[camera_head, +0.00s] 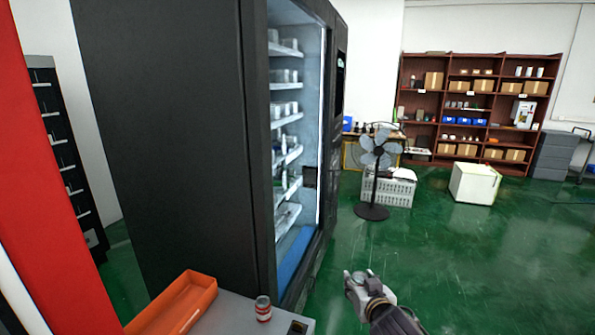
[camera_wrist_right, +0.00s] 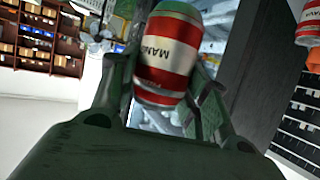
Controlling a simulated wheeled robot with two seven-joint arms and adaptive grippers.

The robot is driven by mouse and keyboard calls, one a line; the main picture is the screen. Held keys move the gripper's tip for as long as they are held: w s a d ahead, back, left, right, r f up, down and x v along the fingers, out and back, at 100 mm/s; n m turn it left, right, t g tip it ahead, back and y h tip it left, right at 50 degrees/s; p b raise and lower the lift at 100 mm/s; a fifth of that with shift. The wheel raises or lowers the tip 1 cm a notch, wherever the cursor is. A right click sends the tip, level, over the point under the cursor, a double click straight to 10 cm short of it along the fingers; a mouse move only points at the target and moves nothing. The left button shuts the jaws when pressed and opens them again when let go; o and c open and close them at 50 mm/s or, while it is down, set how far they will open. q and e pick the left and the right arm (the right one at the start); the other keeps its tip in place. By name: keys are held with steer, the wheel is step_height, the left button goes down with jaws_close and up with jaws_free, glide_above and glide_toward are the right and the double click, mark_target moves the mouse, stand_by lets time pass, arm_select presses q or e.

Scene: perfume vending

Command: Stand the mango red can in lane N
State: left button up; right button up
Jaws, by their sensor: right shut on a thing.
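In the right wrist view, a red can with a white band reading "MAN…" (camera_wrist_right: 168,52) sits between the fingers of my right gripper (camera_wrist_right: 165,90), which is shut on it. In the head view my right gripper (camera_head: 362,284) is over the green floor, right of the vending machine (camera_head: 170,130) and apart from it. The held can is hard to make out there. The machine's open front shows several white shelves (camera_head: 287,155) with items on them; no lane letter is readable, so lane N cannot be told. My left gripper is not in view.
Another red and white can (camera_head: 263,309) stands on a grey tabletop (camera_head: 235,318) beside an orange bin (camera_head: 183,303). A black fan (camera_head: 374,180), a grey crate (camera_head: 392,190) and a white box (camera_head: 475,183) stand further back. Open floor lies right of the machine.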

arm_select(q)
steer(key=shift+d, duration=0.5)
arm_select(e)
steer(key=s+d+f, duration=0.2)
steer(key=s+f, duration=0.2)
steer(key=f, duration=0.3)
steer(key=s+d+f, duration=0.3)
steer(key=s+f, duration=0.1)
steer(key=f, duration=0.3)
steer(key=shift+s+m+h, duration=0.3)
steer(key=shift+s+h, duration=0.05)
steer(key=shift+h, duration=0.05)
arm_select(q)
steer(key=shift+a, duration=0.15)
arm_select(e)
steer(key=shift+d, duration=0.1)
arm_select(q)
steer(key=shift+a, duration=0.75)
arm_select(e)
steer(key=shift+f, duration=0.1)
